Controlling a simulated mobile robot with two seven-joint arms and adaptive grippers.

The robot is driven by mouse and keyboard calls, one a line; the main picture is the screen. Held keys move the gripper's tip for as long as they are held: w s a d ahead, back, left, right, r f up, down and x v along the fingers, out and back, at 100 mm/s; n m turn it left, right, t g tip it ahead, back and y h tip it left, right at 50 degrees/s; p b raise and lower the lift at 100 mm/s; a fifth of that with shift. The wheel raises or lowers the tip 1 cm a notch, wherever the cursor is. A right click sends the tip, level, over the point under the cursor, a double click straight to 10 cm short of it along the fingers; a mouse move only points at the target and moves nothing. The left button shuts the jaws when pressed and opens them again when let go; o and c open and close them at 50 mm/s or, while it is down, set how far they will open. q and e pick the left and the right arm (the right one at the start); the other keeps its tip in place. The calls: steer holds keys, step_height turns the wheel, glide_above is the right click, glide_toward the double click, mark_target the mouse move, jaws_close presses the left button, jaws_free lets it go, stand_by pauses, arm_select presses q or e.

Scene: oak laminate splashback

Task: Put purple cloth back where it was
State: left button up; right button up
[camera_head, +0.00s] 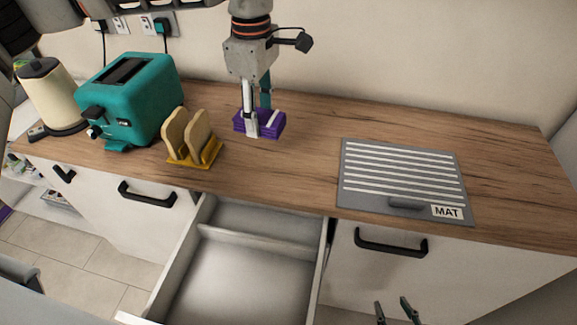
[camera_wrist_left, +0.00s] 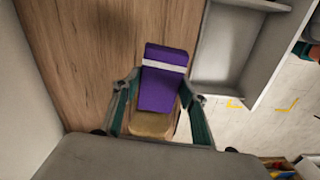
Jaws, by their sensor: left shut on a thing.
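The purple cloth (camera_head: 270,124) is a folded block with a white stripe, at the counter's back middle, right of the toast rack. My left gripper (camera_head: 257,118) points down and is shut on it, one finger on the near side and one behind. In the left wrist view the cloth (camera_wrist_left: 162,92) lies between the two green fingers. I cannot tell whether it rests on the counter or is just above it. My right gripper (camera_head: 395,310) shows only its fingertips at the bottom edge, apart and empty, below the counter front.
A yellow toast rack (camera_head: 208,158) with bread stands left of the cloth, then a teal toaster (camera_head: 140,95) and a cream kettle (camera_head: 50,95). A grey striped mat (camera_head: 400,180) lies at right. An empty drawer (camera_head: 245,275) stands open below. The counter between cloth and mat is clear.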

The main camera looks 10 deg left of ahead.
arm_select(q)
steer(key=w+d+r+n, duration=0.1)
steer(key=d+r+n, duration=0.55)
steer(key=n, duration=0.35)
glide_toward(289, 168)
step_height(289, 168, down, 6)
steer(key=shift+f, duration=0.1)
steer(key=shift+s, duration=0.1)
steer(key=shift+f, duration=0.2)
steer(key=o, duration=1.1)
steer(key=shift+c, duration=0.2)
